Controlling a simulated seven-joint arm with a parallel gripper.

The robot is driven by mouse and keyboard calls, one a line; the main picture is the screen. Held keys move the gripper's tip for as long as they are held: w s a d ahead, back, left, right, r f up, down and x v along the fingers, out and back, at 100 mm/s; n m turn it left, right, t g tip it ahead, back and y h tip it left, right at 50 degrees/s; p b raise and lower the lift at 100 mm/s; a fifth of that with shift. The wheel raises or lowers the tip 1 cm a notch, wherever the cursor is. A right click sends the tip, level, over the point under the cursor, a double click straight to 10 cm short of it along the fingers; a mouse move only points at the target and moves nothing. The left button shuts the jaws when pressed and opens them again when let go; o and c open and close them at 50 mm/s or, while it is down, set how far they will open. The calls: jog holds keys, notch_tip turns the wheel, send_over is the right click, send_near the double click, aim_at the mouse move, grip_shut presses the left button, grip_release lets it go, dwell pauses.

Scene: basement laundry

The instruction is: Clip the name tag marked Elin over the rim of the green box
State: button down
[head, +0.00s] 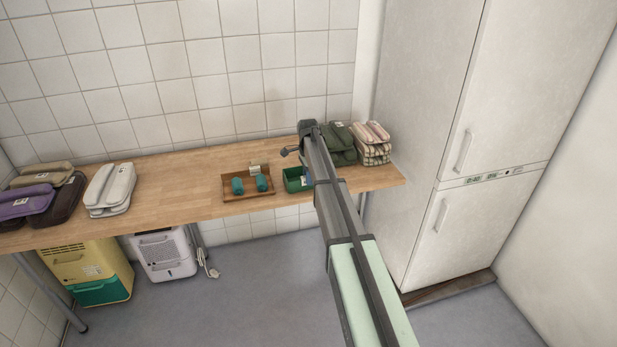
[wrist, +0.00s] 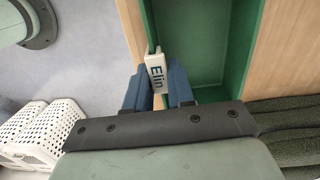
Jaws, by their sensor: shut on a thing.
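The white name tag (wrist: 157,74) marked Elin is between the blue fingers of my gripper (wrist: 158,88), which is shut on it. In the wrist view the tag lies in line with the wall of the green box (wrist: 149,22) and seems to meet its rim. I cannot tell whether the tag straddles the rim or only sits close to it. The box's inside shows empty where visible. In the head view the green box (head: 292,182) stands near the front edge of the wooden bench; my arm hides its right side and most of the gripper.
A wooden tray (head: 234,196) with two teal items and a small pale item is left of the box. White perforated baskets (wrist: 28,130) are below.

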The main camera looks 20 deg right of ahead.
jog(key=c, duration=0.9)
grip_release()
notch_tip(320, 180, up, 14)
jog(key=shift+w, duration=0.15)
jog(key=shift+f, duration=0.1)
